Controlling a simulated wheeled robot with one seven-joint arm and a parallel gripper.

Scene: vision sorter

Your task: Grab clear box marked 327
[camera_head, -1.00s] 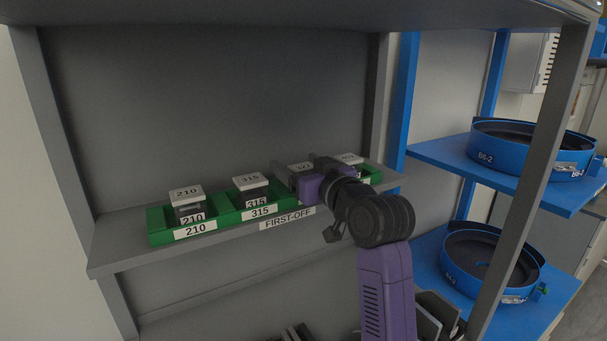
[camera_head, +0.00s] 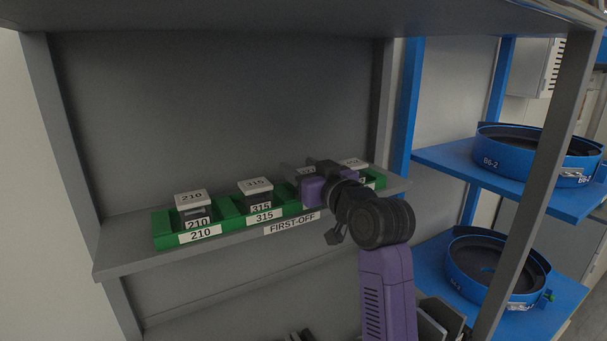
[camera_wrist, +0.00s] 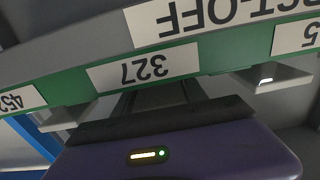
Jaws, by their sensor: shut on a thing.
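The box marked 327 stands in a green rack (camera_head: 232,222) on a grey shelf. Only part of its pale lid (camera_head: 307,171) shows in the head view; my gripper hides the rest. My gripper (camera_head: 298,178) reaches in from the right front and is shut on this box. In the wrist view, which is upside down, my gripper's dark fingers (camera_wrist: 160,96) point at the slot behind the rack label 327 (camera_wrist: 145,69). The box itself cannot be made out there.
Box 210 (camera_head: 191,200) and box 315 (camera_head: 255,187) stand to the left in the same rack. Another pale-lidded box (camera_head: 353,163) stands close on the right. The shelf's upper board (camera_head: 300,15) overhangs. Blue shelves with round bowls (camera_head: 540,150) stand at the right.

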